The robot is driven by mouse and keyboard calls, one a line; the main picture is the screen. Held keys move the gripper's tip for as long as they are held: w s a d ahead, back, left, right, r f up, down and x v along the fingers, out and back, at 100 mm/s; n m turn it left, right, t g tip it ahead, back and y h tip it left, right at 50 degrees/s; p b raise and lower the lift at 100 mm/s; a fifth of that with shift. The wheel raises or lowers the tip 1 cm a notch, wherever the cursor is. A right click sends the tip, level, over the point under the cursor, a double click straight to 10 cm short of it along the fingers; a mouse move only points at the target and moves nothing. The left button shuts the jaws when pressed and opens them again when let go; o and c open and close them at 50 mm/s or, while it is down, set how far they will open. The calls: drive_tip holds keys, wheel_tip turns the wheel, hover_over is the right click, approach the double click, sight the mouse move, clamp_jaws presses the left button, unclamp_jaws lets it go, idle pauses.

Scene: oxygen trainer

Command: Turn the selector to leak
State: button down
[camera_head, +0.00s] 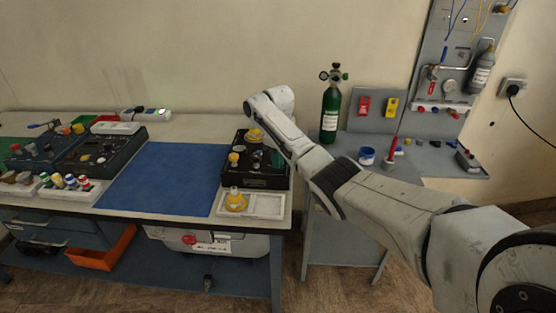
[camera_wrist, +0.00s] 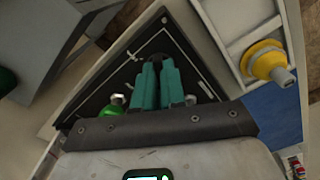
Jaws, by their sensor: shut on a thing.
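The black trainer panel (camera_head: 254,181) stands at the right end of the bench, and it also fills the middle of the wrist view (camera_wrist: 120,82). My gripper (camera_head: 277,158) is over its right part. In the wrist view the teal fingers of my gripper (camera_wrist: 158,64) are close together, shut on a small dark knob (camera_wrist: 157,57), which looks like the selector. The fingers hide most of the knob, so its pointer and the setting cannot be read. A green part (camera_wrist: 107,113) and metal fittings show beside the fingers.
A white tray (camera_head: 266,213) with a yellow fitting (camera_head: 236,201) lies in front of the panel. A green cylinder (camera_head: 330,110) stands behind my arm. The blue mat (camera_head: 165,178) is clear.

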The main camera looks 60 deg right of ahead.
drive_tip(key=shift+r, duration=0.1)
drive_tip(key=m+p, duration=0.1)
drive_tip(key=m, duration=0.1)
drive_tip(key=shift+m+p, duration=0.3)
drive_tip(key=shift+p, duration=0.1)
drive_tip(key=m+p, duration=0.1)
drive_tip(key=m, duration=0.1)
drive_tip(key=shift+m, duration=0.4)
drive_tip(key=m, duration=0.3)
drive_tip(key=shift+w+m+p, duration=0.1)
drive_tip(key=shift+m+p, duration=0.2)
drive_tip(key=shift+p, duration=0.1)
drive_tip(key=m, duration=0.3)
drive_tip(key=shift+m, duration=0.3)
drive_tip(key=m, duration=0.5)
drive_tip(key=m+b, duration=0.1)
drive_tip(key=m, duration=0.5)
